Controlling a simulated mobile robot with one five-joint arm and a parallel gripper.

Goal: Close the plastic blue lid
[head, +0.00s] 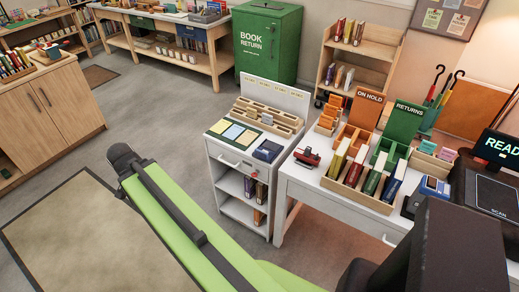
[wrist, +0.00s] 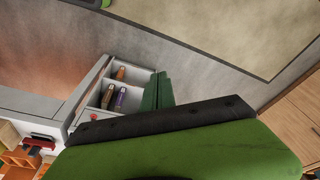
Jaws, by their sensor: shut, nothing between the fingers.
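A small dark blue case (head: 268,150) sits on the front right corner of the white cart (head: 222,152) in the head view. It may carry the blue lid, but it is too small to tell whether it is open. A brighter blue and white item (head: 435,187) stands on the white desk further right. In the wrist view, my gripper (wrist: 158,88) shows as two dark green fingers held together, with nothing between them. Behind them the cart's open shelves (wrist: 106,97) hold a few books. The blue case is not clearly visible in the wrist view.
A green mat with cards (head: 236,133) and a wooden organiser (head: 270,115) share the cart top. A red stapler-like item (head: 307,157), book trays and signs crowd the desk (head: 345,196). A book return bin (head: 268,42) stands behind. Grey floor (head: 165,110) is clear left of the cart.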

